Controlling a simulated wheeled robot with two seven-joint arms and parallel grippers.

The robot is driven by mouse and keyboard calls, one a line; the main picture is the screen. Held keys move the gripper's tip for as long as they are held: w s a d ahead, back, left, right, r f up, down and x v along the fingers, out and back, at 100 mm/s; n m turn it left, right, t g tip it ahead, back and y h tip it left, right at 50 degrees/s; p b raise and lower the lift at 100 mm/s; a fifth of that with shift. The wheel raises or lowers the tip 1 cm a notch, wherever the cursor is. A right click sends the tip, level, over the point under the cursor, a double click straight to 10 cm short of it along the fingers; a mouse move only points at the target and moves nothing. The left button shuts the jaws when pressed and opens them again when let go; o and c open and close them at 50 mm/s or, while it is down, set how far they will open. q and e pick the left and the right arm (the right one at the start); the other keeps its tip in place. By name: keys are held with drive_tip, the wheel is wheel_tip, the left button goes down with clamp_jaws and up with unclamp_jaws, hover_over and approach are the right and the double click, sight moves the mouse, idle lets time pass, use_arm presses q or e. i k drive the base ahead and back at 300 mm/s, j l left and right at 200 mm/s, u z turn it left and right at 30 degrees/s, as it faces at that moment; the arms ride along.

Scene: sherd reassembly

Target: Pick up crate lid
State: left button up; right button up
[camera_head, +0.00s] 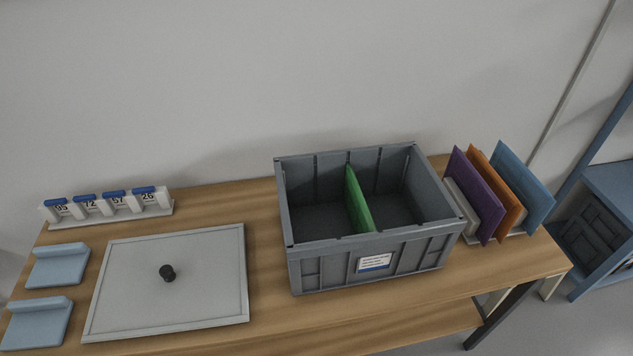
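The crate lid (205,272) is a flat light-grey rectangular panel with a raised rim. A dark round knob (167,272) stands up near its middle. The lid lies flat on the left part of the wooden table. The grey crate (320,272) stands open to its right, apart from the lid. A green divider (357,200) stands upright inside the crate, and the space on both sides of it looks empty. A white and blue label (374,263) is on the crate's front. Neither of my grippers is in view.
Two light-blue angled pieces (58,266) (36,322) lie left of the lid. Behind it is a white rack with several numbered, blue-topped tags (117,203). Purple (474,196), orange (497,190) and blue (523,187) panels stand right of the crate. A blue shelf (608,190) is at far right.

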sight(189, 280)
drive_tip(key=u, duration=1.2)
drive_tip(key=z, duration=1.5)
drive_tip(key=u, duration=1.5)
drive_tip(key=k+j+u, duration=0.1)
drive_tip(key=k+j, duration=0.05)
drive_tip(key=k, duration=0.1)
